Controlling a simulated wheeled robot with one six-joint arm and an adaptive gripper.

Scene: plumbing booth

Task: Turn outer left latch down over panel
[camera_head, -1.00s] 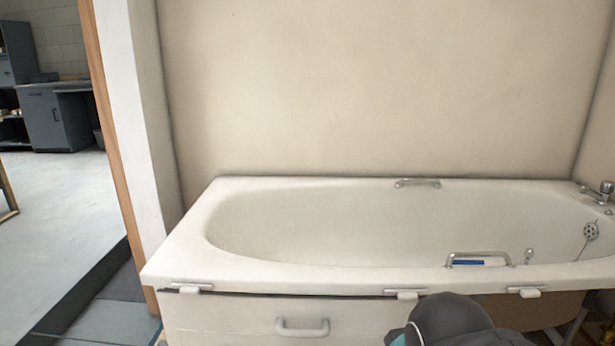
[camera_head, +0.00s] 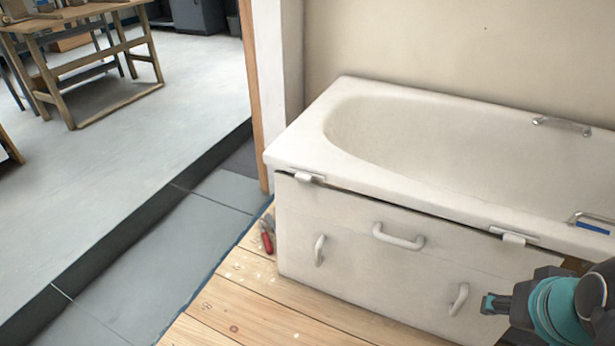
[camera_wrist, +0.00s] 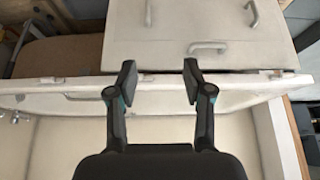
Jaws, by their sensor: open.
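The outer left latch (camera_head: 308,177) is a small white piece at the bath rim's left front corner, above the left top end of the white panel (camera_head: 345,258). It seems to lie flat along the rim edge; its exact angle is too small to tell. In the wrist view, which is turned about, this latch (camera_wrist: 277,74) appears at the far right. My gripper (camera_wrist: 160,80) is open and empty, its fingers in front of the rim and the panel's top edge, left of that latch in the picture.
A second latch (camera_head: 513,239) sits further right along the bath rim (camera_head: 430,203). The panel bears several handles, including a top one (camera_head: 398,237). A red-handled tool (camera_head: 266,238) lies on wooden boards (camera_head: 260,300) left of the panel.

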